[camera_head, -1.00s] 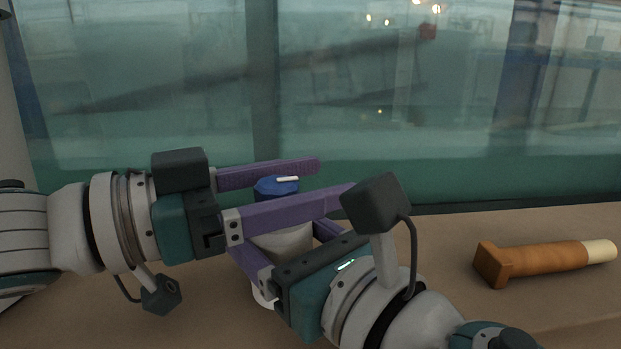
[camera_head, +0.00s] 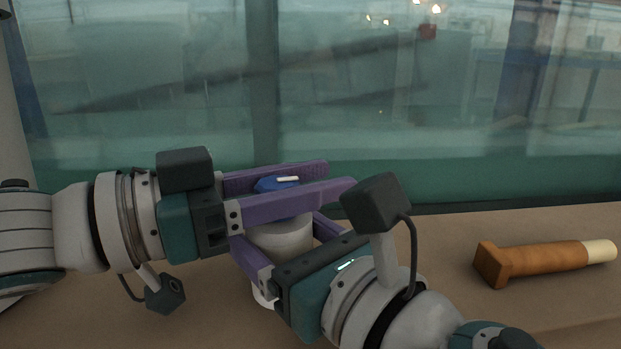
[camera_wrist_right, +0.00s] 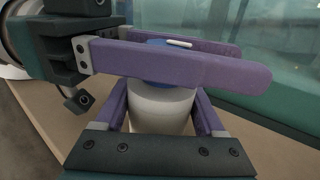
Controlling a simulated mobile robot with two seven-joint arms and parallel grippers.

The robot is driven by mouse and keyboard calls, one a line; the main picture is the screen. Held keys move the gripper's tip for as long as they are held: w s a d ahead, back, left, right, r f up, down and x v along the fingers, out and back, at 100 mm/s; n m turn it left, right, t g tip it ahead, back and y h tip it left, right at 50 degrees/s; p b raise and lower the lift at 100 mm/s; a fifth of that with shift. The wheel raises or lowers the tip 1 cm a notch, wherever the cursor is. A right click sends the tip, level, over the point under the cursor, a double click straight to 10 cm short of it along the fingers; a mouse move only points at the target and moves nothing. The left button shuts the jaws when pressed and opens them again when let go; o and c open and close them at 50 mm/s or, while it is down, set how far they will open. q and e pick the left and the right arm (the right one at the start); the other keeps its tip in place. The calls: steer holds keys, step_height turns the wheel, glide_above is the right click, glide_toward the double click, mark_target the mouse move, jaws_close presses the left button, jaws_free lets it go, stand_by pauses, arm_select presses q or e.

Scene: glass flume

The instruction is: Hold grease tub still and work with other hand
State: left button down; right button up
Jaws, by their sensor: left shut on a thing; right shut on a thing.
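The grease tub has a white body (camera_head: 283,238) and a blue lid (camera_head: 270,184) with a small white mark on top. It stands upright on the bench. My left gripper (camera_head: 300,182) comes in from the left, its purple fingers shut on the blue lid, one on the far side and one on the near side. My right gripper (camera_head: 285,240) comes from the front right, lower down, shut on the white body. In the right wrist view the tub body (camera_wrist_right: 160,108) sits between the right fingers, with the left fingers crossing above it. The left near finger hides part of the lid.
A brown and cream tool-like object (camera_head: 540,261) with a square block end lies on the bench to the right. The brown bench (camera_head: 440,235) is clear between it and my right arm. A glass wall (camera_head: 400,120) stands behind the bench.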

arm_select(q)
steer(key=shift+t, duration=0.3)
steer(key=n+t+y, duration=0.1)
steer(key=n+t, duration=0.1)
steer(key=n+t+y, duration=0.2)
steer(key=shift+w+t, duration=0.3)
steer(key=shift+w, duration=0.05)
steer(key=shift+w+a+r+n+t+y, duration=0.15)
steer(key=shift+n+t+y, duration=0.65)
steer(key=shift+t, duration=0.1)
arm_select(e)
steer(key=shift+s, duration=0.1)
arm_select(q)
steer(key=shift+y, duration=0.3)
steer(key=shift+w+a+n+t+y, duration=0.15)
steer(key=shift+a+n+t+y, duration=0.1)
steer(key=shift+n+t+y, duration=0.05)
arm_select(e)
steer(key=shift+a, duration=0.1)
arm_select(q)
steer(key=shift+c, duration=2.1)
jaws_free()
steer(key=shift+a, duration=0.1)
steer(key=v, duration=1.2)
